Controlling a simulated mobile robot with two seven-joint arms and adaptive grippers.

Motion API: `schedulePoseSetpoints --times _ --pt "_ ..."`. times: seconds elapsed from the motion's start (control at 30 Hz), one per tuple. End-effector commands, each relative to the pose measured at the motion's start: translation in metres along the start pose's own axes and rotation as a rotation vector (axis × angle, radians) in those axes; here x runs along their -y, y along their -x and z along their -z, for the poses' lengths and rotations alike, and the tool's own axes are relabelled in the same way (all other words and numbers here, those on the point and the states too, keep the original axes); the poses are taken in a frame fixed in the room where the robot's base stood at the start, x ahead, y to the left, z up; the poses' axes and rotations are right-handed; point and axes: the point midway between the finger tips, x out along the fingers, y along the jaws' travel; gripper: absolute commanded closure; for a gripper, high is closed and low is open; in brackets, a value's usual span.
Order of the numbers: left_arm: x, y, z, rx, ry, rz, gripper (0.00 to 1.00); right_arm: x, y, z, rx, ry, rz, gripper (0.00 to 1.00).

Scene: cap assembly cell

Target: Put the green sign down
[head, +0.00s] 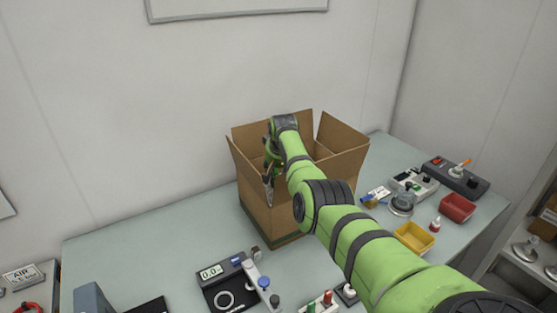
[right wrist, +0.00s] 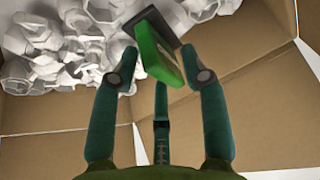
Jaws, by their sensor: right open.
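The green sign (right wrist: 160,55), a small block with a dark part behind it, shows in the right wrist view, tilted, inside the cardboard box. My right gripper (right wrist: 159,78) is open. Its fingers stand either side of the sign's near end; I cannot tell whether they touch it. In the head view my right gripper (head: 269,178) reaches down over the left side of the open cardboard box (head: 262,205), and I cannot make out the sign there. My left gripper is not in view.
White crumpled-looking pieces (right wrist: 55,60) lie in the box. Box flaps stand up around the opening. On the table are a device with a display (head: 212,272), a yellow bin (head: 414,238) and a red bin (head: 457,208).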

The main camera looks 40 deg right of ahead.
Motion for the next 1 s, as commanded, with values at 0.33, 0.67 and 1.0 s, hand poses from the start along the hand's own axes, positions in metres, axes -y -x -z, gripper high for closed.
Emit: schedulePoseSetpoints --times 0.33,0.67,1.0 --pt "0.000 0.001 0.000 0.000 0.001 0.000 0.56 0.001 0.037 0.000 -0.005 0.000 0.001 0.55" --pt "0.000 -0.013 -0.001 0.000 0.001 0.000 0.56 0.000 0.095 -0.001 -0.004 0.001 0.001 0.55" --pt "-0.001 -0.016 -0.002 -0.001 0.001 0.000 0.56 0.000 0.117 -0.001 0.001 0.001 0.000 0.55"
